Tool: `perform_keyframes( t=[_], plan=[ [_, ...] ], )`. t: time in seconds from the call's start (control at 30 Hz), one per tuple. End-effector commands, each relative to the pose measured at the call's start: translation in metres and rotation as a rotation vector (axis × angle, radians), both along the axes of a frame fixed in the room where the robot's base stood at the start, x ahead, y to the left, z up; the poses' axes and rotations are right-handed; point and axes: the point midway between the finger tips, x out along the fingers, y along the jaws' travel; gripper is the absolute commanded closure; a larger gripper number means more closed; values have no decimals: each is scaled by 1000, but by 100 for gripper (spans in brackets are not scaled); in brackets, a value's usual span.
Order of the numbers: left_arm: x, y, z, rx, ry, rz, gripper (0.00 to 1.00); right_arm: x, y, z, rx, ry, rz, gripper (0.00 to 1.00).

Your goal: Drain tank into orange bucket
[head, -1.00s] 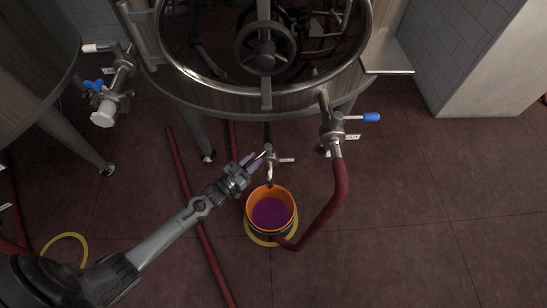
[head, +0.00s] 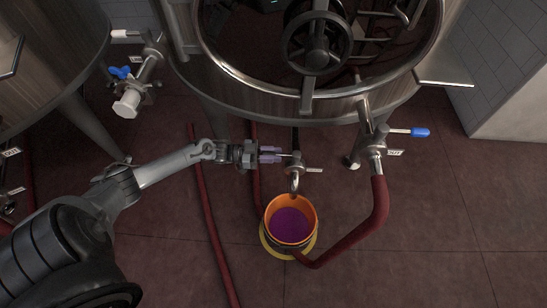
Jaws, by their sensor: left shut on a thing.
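The steel tank (head: 260,92) stands at the top middle, with a round hatch and a handwheel. A small drain tap (head: 296,172) with a curved spout sticks out low on its front. The orange bucket (head: 313,208) stands on the floor below the spout and holds purple liquid (head: 291,225). My left gripper (head: 281,155) comes in from the left and is shut on the tap's handle, just left of the tap body. The fingertips partly hide the handle. My right gripper is not in view.
Another red hose (head: 207,215) lies on the floor to the left. A second tank (head: 60,60) with a valve stands at the left. The floor at right is clear.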

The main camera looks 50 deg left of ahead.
Motion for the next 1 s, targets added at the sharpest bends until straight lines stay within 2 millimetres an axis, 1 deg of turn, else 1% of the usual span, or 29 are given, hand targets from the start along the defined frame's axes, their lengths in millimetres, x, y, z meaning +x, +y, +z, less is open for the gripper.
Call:
perform_keyframes(
  t=[0.03,0.13,0.57,0.6,0.73,0.77,1.0],
  plan=[
    [1,2,-3,4,-1,-9,100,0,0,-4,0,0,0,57],
    [1,1,-2,4,1,-24,100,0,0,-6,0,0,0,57],
    [0,1,-2,3,5,-35,100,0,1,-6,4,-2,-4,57],
    [0,1,-2,3,5,-35,73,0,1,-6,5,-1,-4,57],
    [0,1,-2,3,4,-35,53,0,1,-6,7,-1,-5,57],
    [0,1,-2,3,3,-35,49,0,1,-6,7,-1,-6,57],
    [0,0,-1,1,1,-36,49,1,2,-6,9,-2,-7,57]
  ],
)
